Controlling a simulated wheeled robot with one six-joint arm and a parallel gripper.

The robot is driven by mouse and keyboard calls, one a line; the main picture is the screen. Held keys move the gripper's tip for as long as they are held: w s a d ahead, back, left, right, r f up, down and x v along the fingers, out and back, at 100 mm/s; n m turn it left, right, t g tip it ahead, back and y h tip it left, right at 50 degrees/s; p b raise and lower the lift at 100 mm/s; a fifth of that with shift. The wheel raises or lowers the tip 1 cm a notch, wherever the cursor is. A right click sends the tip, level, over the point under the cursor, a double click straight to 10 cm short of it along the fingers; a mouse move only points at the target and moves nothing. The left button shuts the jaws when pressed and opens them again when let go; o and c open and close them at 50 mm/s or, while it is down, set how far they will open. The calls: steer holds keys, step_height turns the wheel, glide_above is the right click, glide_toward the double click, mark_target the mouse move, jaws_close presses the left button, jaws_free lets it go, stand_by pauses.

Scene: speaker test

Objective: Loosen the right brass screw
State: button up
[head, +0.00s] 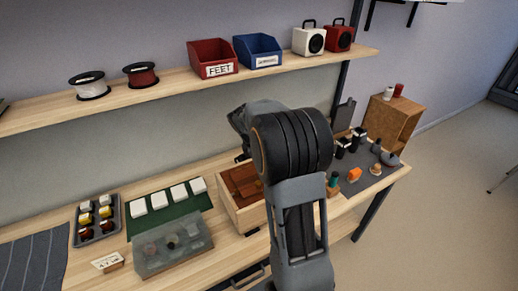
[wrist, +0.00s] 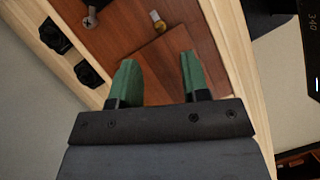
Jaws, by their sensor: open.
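In the wrist view, a small brass screw (wrist: 158,22) stands at the top centre, on a red-brown wooden panel (wrist: 120,45) inside a pale wooden box. A greyer, round-headed fastener (wrist: 90,20) is to its left. My gripper (wrist: 160,78) has two green fingertips, spread apart with nothing between them. The fingertips are over the panel, below the brass screw in the picture and apart from it. In the head view, the open box (head: 226,205) with its brown panel stands on the workbench, partly hidden by my arm. The screws cannot be made out there.
On the bench, a clear-lidded case (head: 172,246), a tray of small parts (head: 82,237) and a green mat (head: 147,225) lie left of the box. A dark mat with tools (head: 360,183) lies right.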

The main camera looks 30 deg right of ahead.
steer(key=v, duration=0.6)
steer(key=shift+r, duration=0.25)
stand_by(0.3)
